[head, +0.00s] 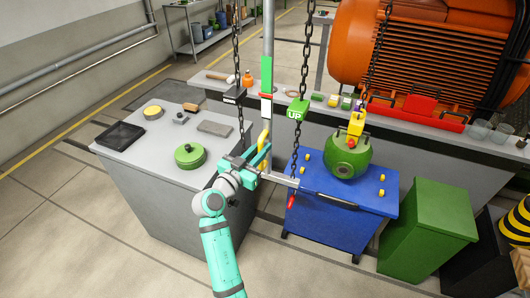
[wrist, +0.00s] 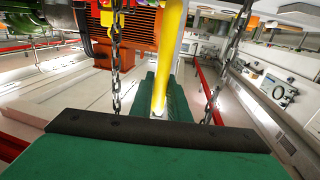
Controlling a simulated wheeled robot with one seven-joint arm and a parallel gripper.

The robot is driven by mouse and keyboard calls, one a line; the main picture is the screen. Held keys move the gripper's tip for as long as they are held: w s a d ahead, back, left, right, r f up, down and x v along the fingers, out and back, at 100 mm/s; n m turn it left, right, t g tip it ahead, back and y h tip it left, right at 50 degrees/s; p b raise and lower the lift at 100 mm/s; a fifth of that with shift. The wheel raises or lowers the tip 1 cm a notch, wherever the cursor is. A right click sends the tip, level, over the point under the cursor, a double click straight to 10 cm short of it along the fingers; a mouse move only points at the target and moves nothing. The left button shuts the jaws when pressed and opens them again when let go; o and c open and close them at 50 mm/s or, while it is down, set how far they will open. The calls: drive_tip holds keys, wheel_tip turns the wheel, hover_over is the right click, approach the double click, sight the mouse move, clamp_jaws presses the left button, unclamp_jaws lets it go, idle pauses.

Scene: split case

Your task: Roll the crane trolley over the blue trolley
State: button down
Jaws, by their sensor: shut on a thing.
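My gripper (head: 262,164) is shut on the yellow grip of an upright pole, between the grey bench and the blue trolley. The yellow grip (head: 264,140) also shows in the wrist view (wrist: 173,50), rising from between my fingers. The blue trolley (head: 322,218) stands to the right, with several yellow pegs on its top. A green rounded casing (head: 345,163) is over its top, and the yellow crane hook (head: 356,123) hangs on its chain directly at the casing's top. Whether the hook is engaged, and whether the casing touches the trolley, I cannot tell. The crane trolley overhead is out of view.
Chains with a green UP tag (head: 296,112) and a dark tag (head: 233,97) hang beside the pole. The grey bench (head: 180,137) carries a green lid (head: 190,156) and a black tray (head: 120,135). A green cabinet (head: 428,225) stands right of the blue trolley.

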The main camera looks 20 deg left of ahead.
drive_tip(key=shift+d, duration=0.35)
drive_tip(key=c, duration=1.7)
unclamp_jaws()
drive_tip(key=shift+s, duration=0.1)
drive_tip(key=s, duration=0.3)
drive_tip(key=s+a, duration=0.1)
drive_tip(key=s, duration=0.6)
drive_tip(key=shift+s+a, duration=0.2)
drive_tip(key=shift+s, duration=0.1)
drive_tip(key=shift+f, duration=0.1)
